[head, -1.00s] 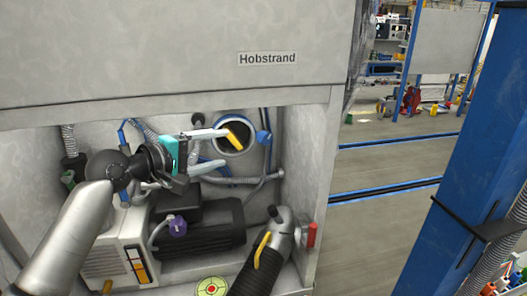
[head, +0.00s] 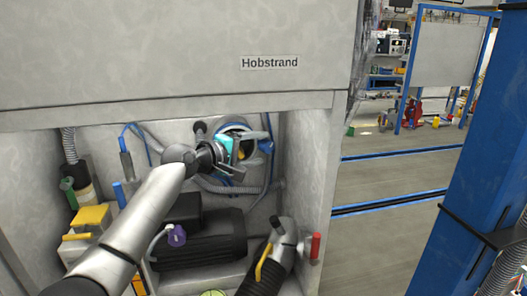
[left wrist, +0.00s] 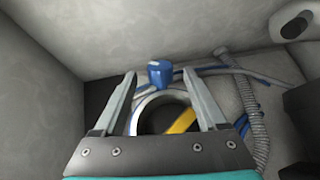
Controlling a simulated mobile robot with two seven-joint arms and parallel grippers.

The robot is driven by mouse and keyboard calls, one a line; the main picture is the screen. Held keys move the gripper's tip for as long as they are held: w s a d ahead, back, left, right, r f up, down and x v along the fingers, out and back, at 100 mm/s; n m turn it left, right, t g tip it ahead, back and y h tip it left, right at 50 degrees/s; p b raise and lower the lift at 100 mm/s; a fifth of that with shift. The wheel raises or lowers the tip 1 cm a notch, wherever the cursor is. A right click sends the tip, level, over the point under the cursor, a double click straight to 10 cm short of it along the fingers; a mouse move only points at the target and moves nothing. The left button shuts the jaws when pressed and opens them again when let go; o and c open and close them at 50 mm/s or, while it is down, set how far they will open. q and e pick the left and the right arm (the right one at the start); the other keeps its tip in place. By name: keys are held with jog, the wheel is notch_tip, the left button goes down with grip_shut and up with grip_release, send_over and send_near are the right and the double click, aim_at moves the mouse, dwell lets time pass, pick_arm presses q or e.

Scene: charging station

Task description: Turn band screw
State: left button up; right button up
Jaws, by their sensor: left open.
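A light ring-shaped pipe opening (left wrist: 143,103) sits in the cabinet's back wall with a yellow bar (left wrist: 182,122) across its dark inside. A blue knob-like piece (left wrist: 160,74), probably the band screw, stands at the ring's edge. In the head view the ring (head: 232,127) is mostly hidden behind my left gripper (head: 263,160), and the blue piece (head: 266,146) shows beside its fingers. My left gripper is open. In the left wrist view its fingertips (left wrist: 159,76) appear on either side of the blue piece; I cannot tell the depth gap or see contact. My right gripper is not in view.
Inside the cabinet are a black motor (head: 205,248), a hose with a yellow lever (head: 263,262), a yellow-topped box (head: 91,217) and a grey corrugated hose (left wrist: 246,100). The cabinet's right wall (head: 310,190) is close. A blue post (head: 480,150) stands further right.

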pick_arm(q)
jog(key=shift+b+x, duration=0.35)
jog(key=shift+x, duration=1)
jog(key=shift+c, duration=0.3)
grip_shut()
